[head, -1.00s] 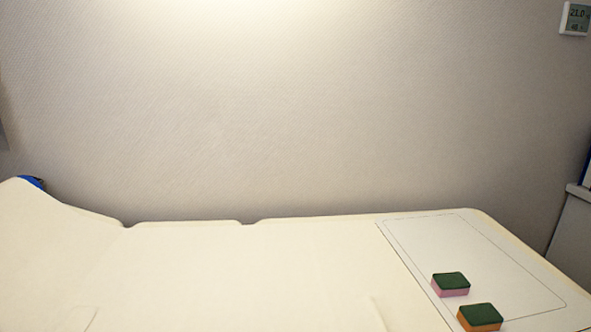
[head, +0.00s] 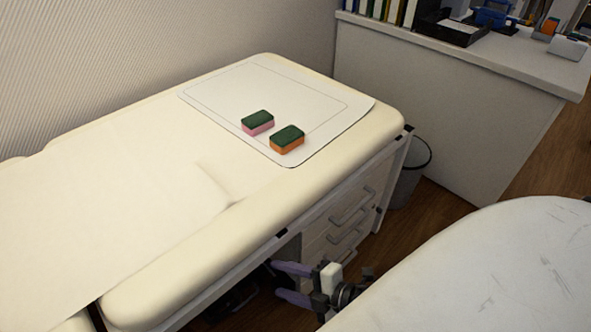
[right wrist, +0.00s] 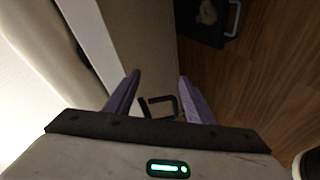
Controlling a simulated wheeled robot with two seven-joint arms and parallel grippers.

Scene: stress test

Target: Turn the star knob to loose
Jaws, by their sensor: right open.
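I see no star knob in either view. My right gripper (head: 275,278) is low beside the near side of the padded couch, in front of its drawer unit in the picture. Its two purple fingers are apart and nothing shows held between them. They also show in the right wrist view (right wrist: 159,75), spread apart, with a dark bracket-like shape (right wrist: 160,102) between them; I cannot tell what it is or how far off it lies. My left gripper is not in view.
A pink sponge (head: 257,124) and an orange sponge (head: 287,142), both green-topped, lie on a white mat (head: 220,92) on the couch (head: 240,225). Drawers (head: 345,215) sit below. A bin (head: 408,178) and a cluttered counter (head: 440,110) stand beyond. Wooden floor (head: 440,207) shows between.

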